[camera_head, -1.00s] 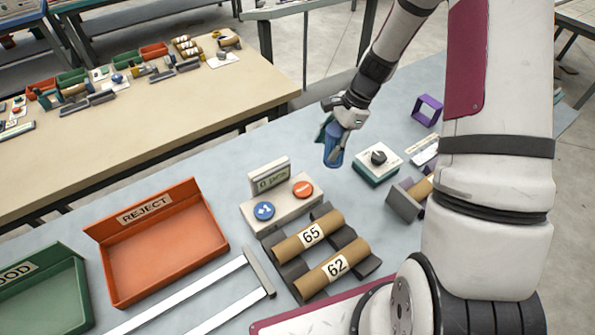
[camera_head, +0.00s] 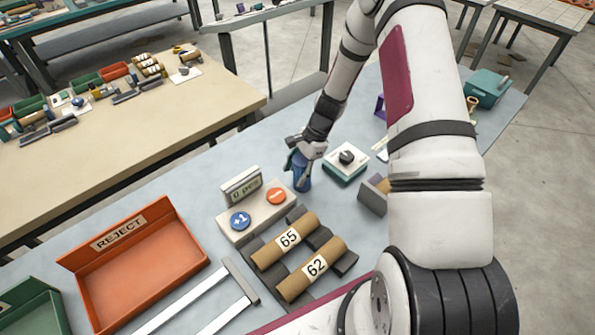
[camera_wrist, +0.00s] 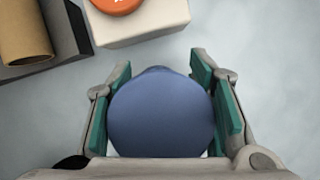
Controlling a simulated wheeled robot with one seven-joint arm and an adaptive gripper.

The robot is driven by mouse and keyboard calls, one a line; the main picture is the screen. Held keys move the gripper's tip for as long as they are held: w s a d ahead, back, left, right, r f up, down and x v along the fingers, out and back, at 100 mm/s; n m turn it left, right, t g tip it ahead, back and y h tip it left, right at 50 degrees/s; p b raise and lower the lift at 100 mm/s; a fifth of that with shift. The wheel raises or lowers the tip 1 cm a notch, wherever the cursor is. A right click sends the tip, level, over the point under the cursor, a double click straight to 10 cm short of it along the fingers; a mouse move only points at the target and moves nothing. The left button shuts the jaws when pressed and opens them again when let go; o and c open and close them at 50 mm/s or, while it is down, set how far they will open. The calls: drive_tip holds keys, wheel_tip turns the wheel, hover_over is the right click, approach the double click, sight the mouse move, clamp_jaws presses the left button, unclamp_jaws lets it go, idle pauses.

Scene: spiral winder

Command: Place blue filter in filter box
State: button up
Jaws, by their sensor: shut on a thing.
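The blue filter (camera_head: 302,175) is a short blue cylinder, held roughly upright just behind the counter box. My gripper (camera_head: 301,160) is shut on it from above. In the wrist view the blue filter (camera_wrist: 160,115) fills the space between the green finger pads of my gripper (camera_wrist: 160,105). Whether its bottom touches the table cannot be told. No container clearly marked as the filter box shows; a teal box (camera_head: 488,88) stands at the table's far right end, partly behind my arm.
The counter box (camera_head: 257,209) with blue and orange buttons is close to the filter. Tubes marked 65 (camera_head: 284,241) and 62 (camera_head: 312,268) lie on a dark rack. A white-topped teal device (camera_head: 346,163) stands to the right. An orange REJECT tray (camera_head: 140,268) is at left.

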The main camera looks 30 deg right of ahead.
drive_tip(key=shift+f, duration=0.2)
drive_tip(key=o, duration=1.2)
drive_tip(key=shift+o, duration=0.2)
drive_tip(key=shift+r, duration=0.1)
